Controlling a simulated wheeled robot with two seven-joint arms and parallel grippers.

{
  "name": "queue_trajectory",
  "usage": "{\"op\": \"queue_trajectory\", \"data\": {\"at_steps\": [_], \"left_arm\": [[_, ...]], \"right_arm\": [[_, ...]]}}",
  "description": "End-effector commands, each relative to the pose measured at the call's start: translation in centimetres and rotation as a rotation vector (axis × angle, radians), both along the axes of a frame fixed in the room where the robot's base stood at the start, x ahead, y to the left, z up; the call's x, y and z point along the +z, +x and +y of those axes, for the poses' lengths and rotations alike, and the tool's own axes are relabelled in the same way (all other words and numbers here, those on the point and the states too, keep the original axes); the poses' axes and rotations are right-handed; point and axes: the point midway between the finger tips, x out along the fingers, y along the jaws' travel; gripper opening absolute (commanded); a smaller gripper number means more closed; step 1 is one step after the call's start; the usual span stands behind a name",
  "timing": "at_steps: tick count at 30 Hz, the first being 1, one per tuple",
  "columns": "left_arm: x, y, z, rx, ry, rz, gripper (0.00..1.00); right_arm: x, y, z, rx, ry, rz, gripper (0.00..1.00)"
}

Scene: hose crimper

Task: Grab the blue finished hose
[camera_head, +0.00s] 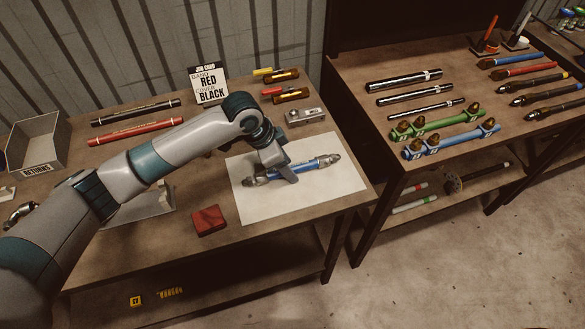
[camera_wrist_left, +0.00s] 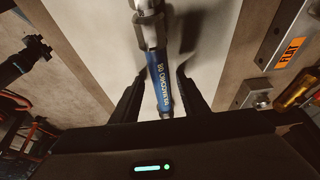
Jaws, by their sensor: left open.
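The blue finished hose (camera_head: 314,164) lies slantwise on a white mat (camera_head: 262,212) on the left table. It has metal fittings at both ends. My left gripper (camera_head: 287,173) is over the middle of the hose and hides part of it. In the left wrist view the blue hose (camera_wrist_left: 158,70) with white lettering runs between the two dark fingers of my left gripper (camera_wrist_left: 160,88). The fingers are open, with gaps on both sides of the hose. My right gripper is not in view.
A job card (camera_head: 208,85) reads band red, cover black. Black (camera_head: 135,112) and red hoses (camera_head: 136,132) lie behind my left arm. A red block (camera_head: 208,220) is left of the mat. A returns bin (camera_head: 38,145) stands at far left. The right table (camera_head: 360,72) holds several hoses and tubes.

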Motion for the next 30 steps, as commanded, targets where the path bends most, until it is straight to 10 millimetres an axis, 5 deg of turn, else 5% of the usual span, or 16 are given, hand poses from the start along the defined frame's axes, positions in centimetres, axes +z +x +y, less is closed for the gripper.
{"op": "queue_trajectory", "data": {"at_steps": [3, 8, 22, 30], "left_arm": [[0.0, 0.0, 0.0, 0.0, 0.0, 0.0, 0.36], [0.0, 0.0, 0.0, 0.0, 0.0, 0.0, 0.0], [0.7, 0.1, -0.1, 0.0, -0.002, -0.003, 0.0], [3.7, 0.2, -0.1, 0.0, -0.002, -0.005, 0.0]], "right_arm": [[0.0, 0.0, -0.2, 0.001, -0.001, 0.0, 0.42], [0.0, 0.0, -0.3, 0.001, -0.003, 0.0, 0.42], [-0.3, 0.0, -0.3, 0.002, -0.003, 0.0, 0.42], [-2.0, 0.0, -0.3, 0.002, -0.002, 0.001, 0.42]]}}
